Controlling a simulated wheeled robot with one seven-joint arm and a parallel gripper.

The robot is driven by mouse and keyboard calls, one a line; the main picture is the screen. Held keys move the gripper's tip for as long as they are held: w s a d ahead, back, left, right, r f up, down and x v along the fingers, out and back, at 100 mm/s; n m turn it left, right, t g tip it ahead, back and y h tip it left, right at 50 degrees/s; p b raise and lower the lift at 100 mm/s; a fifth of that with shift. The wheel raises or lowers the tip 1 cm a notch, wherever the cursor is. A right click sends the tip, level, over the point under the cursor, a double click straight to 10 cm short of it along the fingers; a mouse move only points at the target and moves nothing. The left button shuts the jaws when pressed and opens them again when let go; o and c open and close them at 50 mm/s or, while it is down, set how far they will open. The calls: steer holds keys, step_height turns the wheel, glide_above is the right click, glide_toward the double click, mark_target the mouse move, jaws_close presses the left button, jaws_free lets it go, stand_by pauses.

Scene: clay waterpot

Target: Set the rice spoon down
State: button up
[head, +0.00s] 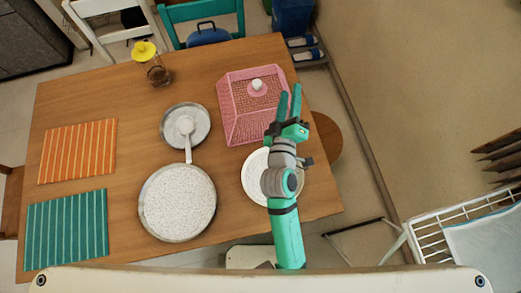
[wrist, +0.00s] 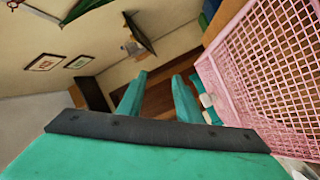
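My gripper (head: 290,93) is over the right side of the table, beside the right edge of a pink mesh basket or cover (head: 228,110). Its two teal fingers are apart, and nothing shows between them. In the wrist view, my gripper (wrist: 157,92) is also open and empty, with the pink mesh (wrist: 262,65) close on the right. I cannot make out a rice spoon for certain. A pale, round-ended, long-handled shape (head: 187,140) lies between a small round metal dish (head: 170,117) and a large speckled pan (head: 177,203); it may be the pan's handle.
A white plate (head: 253,186) is partly hidden under my arm. Orange (head: 78,150) and teal (head: 67,228) striped mats lie at the left. A glass jug with a yellow lid (head: 145,50) stands at the back. Chairs stand around the wooden table (head: 120,100).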

steer(key=s+a+f+m+y, duration=0.1)
steer(key=s+a+f, duration=0.1)
steer(key=s, duration=0.6)
steer(key=s+a+f+m+g+y, duration=0.1)
steer(key=s+f, duration=0.3)
steer(key=s, duration=0.4)
steer(key=s+a+f+m+g+y, duration=0.1)
steer(key=s+a+f+m, duration=0.2)
steer(key=s, duration=0.5)
steer(key=shift+s+f+y, duration=0.3)
steer(key=s+a+r+m, duration=0.1)
steer(key=s+a+m, duration=0.1)
steer(key=s+m, duration=0.2)
steer(key=shift+s+a+r+h, duration=0.25)
steer(key=shift+s+h, duration=0.15)
steer(key=shift+s, duration=0.55)
